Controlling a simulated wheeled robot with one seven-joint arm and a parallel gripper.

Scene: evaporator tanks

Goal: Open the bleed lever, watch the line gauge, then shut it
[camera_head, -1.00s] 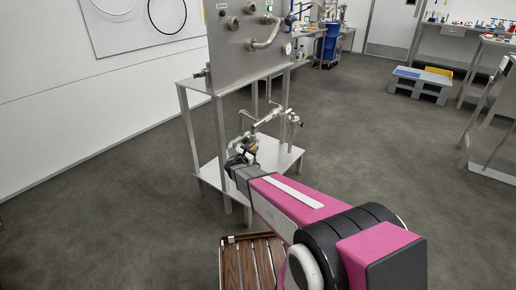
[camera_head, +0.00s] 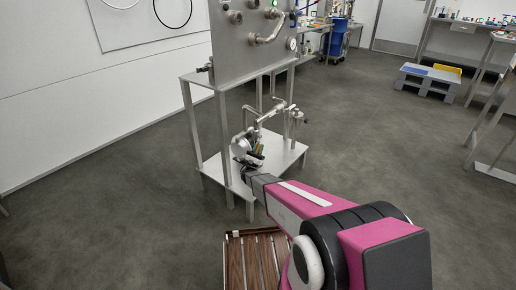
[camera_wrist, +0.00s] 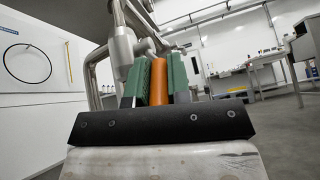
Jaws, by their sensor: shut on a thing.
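My gripper (camera_wrist: 160,85) is shut on an orange bar, the bleed lever (camera_wrist: 187,88), with a green pad against each side in the wrist view. In the head view my gripper (camera_head: 257,153) is low at the stand, beside the pipework (camera_head: 268,113) above the lower shelf. A grey pipe fitting (camera_wrist: 124,47) stands just left of the lever in the wrist view. The lever's base is hidden behind my gripper. A small white dial (camera_head: 292,44), perhaps the line gauge, sits at the panel's right edge; its reading is too small to tell.
The stand's lower shelf (camera_head: 283,158) and metal legs surround the pipework closely. A slatted wooden platform (camera_head: 237,262) lies on the floor below my arm. A grey pallet (camera_head: 428,82) with a yellow bin is at the back right.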

